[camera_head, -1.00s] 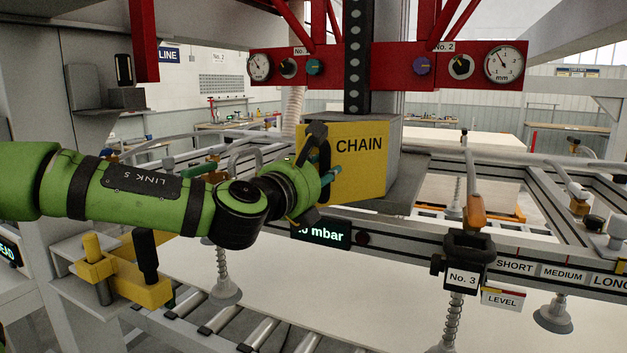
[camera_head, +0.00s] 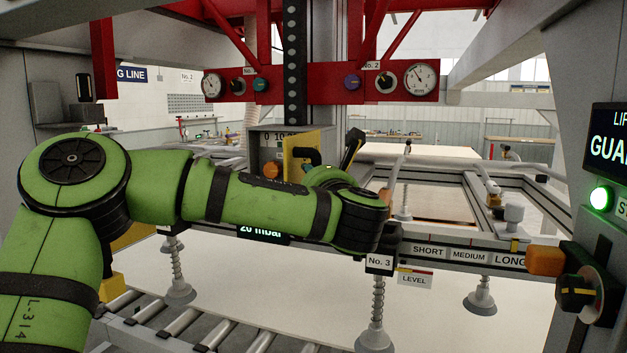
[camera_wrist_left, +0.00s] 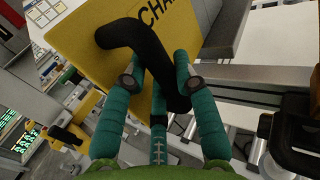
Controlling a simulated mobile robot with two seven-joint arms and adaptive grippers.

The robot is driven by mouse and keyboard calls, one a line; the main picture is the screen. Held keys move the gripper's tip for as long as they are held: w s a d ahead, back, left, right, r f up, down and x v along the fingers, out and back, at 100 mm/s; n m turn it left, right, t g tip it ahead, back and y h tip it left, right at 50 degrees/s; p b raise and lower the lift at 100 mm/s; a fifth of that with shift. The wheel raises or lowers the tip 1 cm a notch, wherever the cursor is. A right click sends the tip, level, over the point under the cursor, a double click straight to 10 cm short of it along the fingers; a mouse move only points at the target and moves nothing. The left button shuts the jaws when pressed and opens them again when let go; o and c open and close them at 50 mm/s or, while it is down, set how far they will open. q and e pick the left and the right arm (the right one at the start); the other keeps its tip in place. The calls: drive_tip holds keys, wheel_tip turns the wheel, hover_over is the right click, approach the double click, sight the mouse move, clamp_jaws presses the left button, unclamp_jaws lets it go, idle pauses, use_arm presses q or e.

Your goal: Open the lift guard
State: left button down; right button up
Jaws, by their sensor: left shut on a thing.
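The lift guard, a yellow panel (camera_head: 318,145), stands swung out from a grey box (camera_head: 262,142) below the red beam, and I see it at a steep angle. The open box shows a counter and an orange round part. In the left wrist view the guard (camera_wrist_left: 105,45) fills the upper left, with part of the word CHAIN. My left gripper (camera_wrist_left: 158,75) has its teal fingers shut around the guard's bent black handle (camera_wrist_left: 128,38). In the head view my green left arm hides most of the gripper and the guard's lower part. My right gripper is not in view.
A suction frame with cups (camera_head: 480,295) hangs above a pale sheet (camera_head: 330,290) and rollers. A red gauge beam (camera_head: 320,85) crosses above. At the right are a partly cut-off screen (camera_head: 612,145), a green lamp (camera_head: 600,198) and a rotary knob (camera_head: 578,290).

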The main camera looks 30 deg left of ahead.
use_arm(q)
drive_tip(key=shift+w+d, duration=0.1)
drive_tip(key=shift+d, duration=0.1)
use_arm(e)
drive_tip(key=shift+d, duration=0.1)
use_arm(q)
drive_tip(key=shift+a+r, duration=0.1)
drive_tip(key=c, duration=0.9)
unclamp_jaws()
drive_tip(key=shift+c, duration=0.2)
drive_tip(key=v, duration=0.7)
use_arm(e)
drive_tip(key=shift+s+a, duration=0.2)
use_arm(q)
drive_tip(key=shift+d, duration=0.2)
